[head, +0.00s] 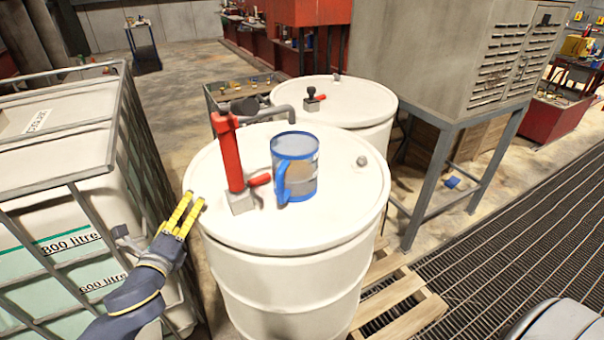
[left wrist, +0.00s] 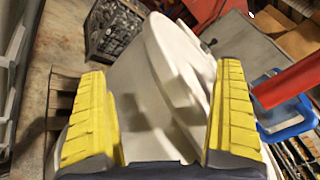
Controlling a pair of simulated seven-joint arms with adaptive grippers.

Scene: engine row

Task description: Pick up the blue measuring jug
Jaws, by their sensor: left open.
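The blue measuring jug (head: 302,170) has clear sides, a blue rim and a blue handle towards the front left. It stands upright on the lid of the front white drum (head: 320,232). My left gripper (head: 184,212) is open and empty, at the left edge of that drum, apart from the jug. In the left wrist view the yellow fingers (left wrist: 160,115) are spread, with the white drum between and beyond them. There the jug (left wrist: 285,115) shows only in part at the right, behind a red pump part. My right gripper is not in view.
A red hand pump (head: 230,155) stands on the lid just left of the jug, its red lever reaching towards it. A caged white tank (head: 60,180) is close on the left. A second white drum (head: 350,100) stands behind. A grey cabinet (head: 440,60) is at the right.

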